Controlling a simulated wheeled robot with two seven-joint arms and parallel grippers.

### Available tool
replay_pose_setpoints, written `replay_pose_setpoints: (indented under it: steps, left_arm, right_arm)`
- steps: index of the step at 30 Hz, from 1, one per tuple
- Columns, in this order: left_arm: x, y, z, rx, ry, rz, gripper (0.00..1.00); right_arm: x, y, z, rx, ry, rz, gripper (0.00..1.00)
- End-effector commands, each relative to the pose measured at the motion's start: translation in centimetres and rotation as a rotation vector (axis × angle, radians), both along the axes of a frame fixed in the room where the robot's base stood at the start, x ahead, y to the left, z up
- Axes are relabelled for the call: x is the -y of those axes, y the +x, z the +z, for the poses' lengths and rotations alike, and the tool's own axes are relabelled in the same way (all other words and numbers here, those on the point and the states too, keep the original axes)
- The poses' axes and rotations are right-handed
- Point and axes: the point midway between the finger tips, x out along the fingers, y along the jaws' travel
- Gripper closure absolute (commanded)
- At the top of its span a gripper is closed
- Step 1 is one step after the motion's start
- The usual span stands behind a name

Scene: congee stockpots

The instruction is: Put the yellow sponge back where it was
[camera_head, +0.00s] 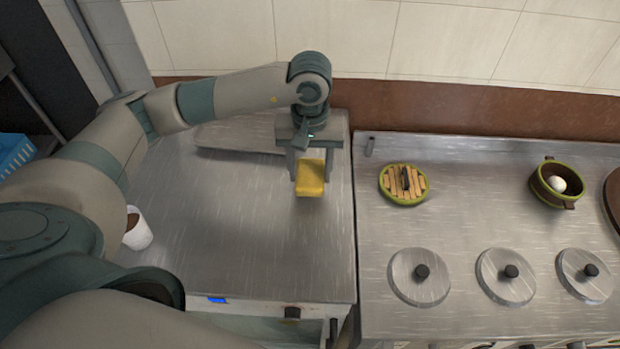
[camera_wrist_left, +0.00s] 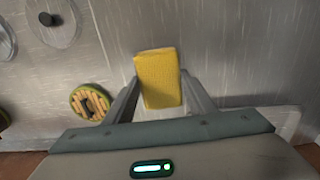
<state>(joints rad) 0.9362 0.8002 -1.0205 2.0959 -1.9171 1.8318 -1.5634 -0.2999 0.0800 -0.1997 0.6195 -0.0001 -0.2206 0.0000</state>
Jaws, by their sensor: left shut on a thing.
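The yellow sponge (camera_head: 310,180) is between the fingers of my left gripper (camera_head: 309,170), over the back right part of the steel counter (camera_head: 240,240). In the left wrist view the sponge (camera_wrist_left: 158,78) stands out between the two fingers of the left gripper (camera_wrist_left: 160,100), which is shut on it. I cannot tell whether the sponge touches the counter. My right gripper is not in view.
A green-rimmed wooden lid (camera_head: 404,184) lies on the stove top to the right. A pot with a white egg-like thing (camera_head: 557,184) stands farther right. Several steel lids (camera_head: 419,276) line the front. A white cup (camera_head: 137,230) stands at the counter's left. The counter's middle is clear.

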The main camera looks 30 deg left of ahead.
Motion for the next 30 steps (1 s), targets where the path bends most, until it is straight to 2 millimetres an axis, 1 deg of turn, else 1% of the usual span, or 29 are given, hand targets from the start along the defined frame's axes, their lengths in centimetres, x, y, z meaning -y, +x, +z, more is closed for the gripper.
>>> replay_pose_setpoints:
  steps: [5,8,13,18,26,30]
  left_arm:
    - [0.0,0.0,0.0,0.000,0.000,0.000,0.71]
    - [0.1,-0.1,-0.4,-0.003,-0.001,0.001,0.71]
    - [0.0,-0.1,-2.3,-0.004,-0.001,0.002,0.71]
    - [0.0,-0.1,-3.8,-0.002,0.000,0.001,0.71]
    - [0.0,0.0,-4.0,0.000,0.000,0.000,0.71]
    - [0.0,0.0,-4.3,0.000,0.000,0.000,0.71]
  right_arm:
    - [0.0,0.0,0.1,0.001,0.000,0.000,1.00]
    - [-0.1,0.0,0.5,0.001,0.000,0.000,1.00]
    - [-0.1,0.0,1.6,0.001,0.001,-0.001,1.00]
    - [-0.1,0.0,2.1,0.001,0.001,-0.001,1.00]
    - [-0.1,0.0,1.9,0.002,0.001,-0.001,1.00]
    - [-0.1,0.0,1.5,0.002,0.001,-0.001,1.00]
